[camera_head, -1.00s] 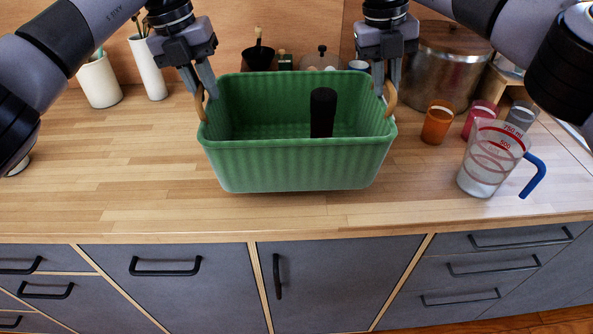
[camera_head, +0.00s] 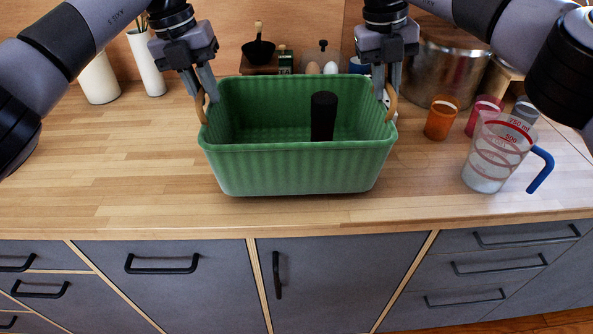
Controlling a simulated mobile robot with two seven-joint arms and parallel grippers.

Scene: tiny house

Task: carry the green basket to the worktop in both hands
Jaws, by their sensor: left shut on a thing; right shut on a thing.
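The green basket (camera_head: 295,168) is ribbed and upright, over the front middle part of the wooden worktop (camera_head: 110,185). I cannot tell for sure whether its base touches the wood. A black cylindrical object (camera_head: 323,116) stands inside it. My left gripper (camera_head: 204,98) is shut on the basket's left tan handle (camera_head: 200,104). My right gripper (camera_head: 386,92) is shut on the right tan handle (camera_head: 392,100).
A measuring jug (camera_head: 492,155) with a blue handle, an orange cup (camera_head: 441,118) and a pink cup (camera_head: 483,112) stand to the right. A large metal pot (camera_head: 440,70) is behind them. White vases (camera_head: 146,65) stand at the back left. The worktop's left part is clear.

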